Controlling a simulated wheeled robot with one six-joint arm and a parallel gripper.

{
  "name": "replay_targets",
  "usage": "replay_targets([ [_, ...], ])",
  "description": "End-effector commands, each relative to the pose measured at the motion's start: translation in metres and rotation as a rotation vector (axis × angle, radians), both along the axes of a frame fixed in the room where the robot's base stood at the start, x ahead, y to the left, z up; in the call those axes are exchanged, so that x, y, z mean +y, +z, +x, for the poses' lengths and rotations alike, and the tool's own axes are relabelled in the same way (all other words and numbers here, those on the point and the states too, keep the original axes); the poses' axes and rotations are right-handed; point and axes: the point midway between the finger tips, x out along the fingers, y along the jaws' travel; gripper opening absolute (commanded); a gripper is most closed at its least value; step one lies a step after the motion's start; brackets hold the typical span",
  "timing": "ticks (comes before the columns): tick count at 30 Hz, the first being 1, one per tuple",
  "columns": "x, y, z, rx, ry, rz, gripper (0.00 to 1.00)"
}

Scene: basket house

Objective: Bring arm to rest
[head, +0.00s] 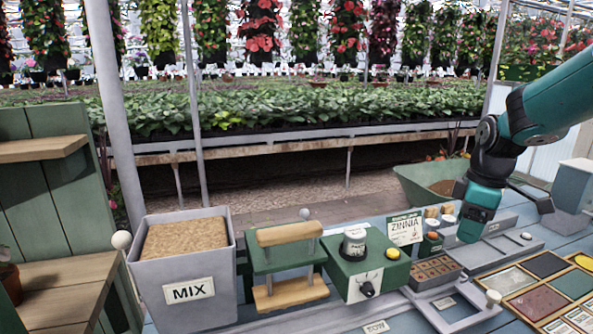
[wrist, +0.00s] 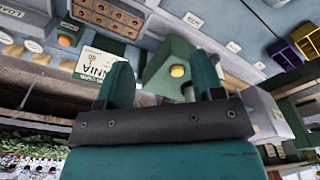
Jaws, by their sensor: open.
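My gripper (head: 471,232) hangs from the teal arm at the right of the head view, pointing down over the right part of the bench. Its two teal fingers stand apart in the wrist view (wrist: 162,78), with nothing between them gripped. Behind the fingers in the wrist view are a green box with a yellow button (wrist: 177,71) and a Zinnia seed packet (wrist: 99,66). In the head view the green box (head: 352,283) and the Zinnia packet (head: 405,229) are left of the gripper and apart from it.
A grey MIX bin (head: 188,292) stands at the left, beside a green press with wooden handle (head: 290,235). A framed rack of coloured tiles (head: 520,283) fills the right front. A green trough (head: 412,187) stands behind.

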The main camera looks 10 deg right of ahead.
Motion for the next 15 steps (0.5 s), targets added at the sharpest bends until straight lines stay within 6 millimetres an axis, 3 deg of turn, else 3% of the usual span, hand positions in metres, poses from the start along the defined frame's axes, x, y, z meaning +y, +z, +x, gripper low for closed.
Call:
replay_targets([
  [1,0.043,0.011,-0.013,-0.013,-0.004,0.026,0.61],
  [6,0.160,0.030,-0.079,-0.010,-0.084,0.142,0.61],
  [10,0.219,0.035,-0.145,0.032,-0.145,0.225,0.61],
  [15,0.254,0.033,-0.208,0.095,-0.205,0.289,0.61],
])
